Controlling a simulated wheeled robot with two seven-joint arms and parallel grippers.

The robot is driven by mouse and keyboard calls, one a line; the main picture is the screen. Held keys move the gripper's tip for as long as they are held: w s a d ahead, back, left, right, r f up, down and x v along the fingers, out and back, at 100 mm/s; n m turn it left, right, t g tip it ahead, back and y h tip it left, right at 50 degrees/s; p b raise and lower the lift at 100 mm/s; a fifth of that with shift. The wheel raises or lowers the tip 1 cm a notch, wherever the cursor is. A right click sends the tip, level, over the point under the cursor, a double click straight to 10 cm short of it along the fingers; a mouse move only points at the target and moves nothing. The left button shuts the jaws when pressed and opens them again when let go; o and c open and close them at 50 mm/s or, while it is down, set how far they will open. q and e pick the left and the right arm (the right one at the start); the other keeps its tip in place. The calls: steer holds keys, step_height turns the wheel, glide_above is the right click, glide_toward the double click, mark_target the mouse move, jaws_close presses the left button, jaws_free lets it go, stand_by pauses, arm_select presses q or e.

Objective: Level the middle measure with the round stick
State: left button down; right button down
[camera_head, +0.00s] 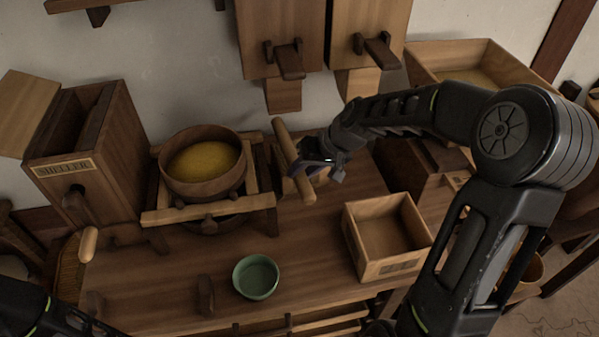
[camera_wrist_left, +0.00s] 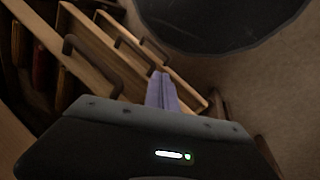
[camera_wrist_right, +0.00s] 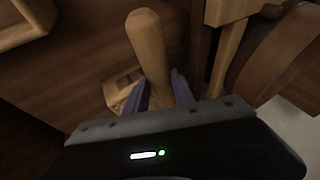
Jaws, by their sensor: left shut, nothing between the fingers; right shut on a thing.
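The round stick (camera_head: 283,146) is a pale wooden rod. My right gripper (camera_head: 309,167) is shut on it and holds it tilted above the back of the bench, right of the round pan. In the right wrist view the stick (camera_wrist_right: 147,42) stands up between the purple fingers (camera_wrist_right: 162,90). A small pale box with a label (camera_wrist_right: 122,88) lies behind it, partly hidden. I cannot tell which box is the middle measure. My left gripper (camera_wrist_left: 161,90) is shut and empty, near drawers.
A round pan (camera_head: 203,188) of yellow meal rests on a wooden stand. A green bowl (camera_head: 256,278) sits near the front edge. A larger box (camera_head: 495,58) with meal is at back right.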

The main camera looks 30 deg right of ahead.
stand_by(0.3)
steer(key=d+r+p, duration=0.2)
steer(key=d+r, duration=0.1)
steer(key=r, duration=0.2)
steer(key=shift+s+p, duration=0.3)
stand_by(0.6)
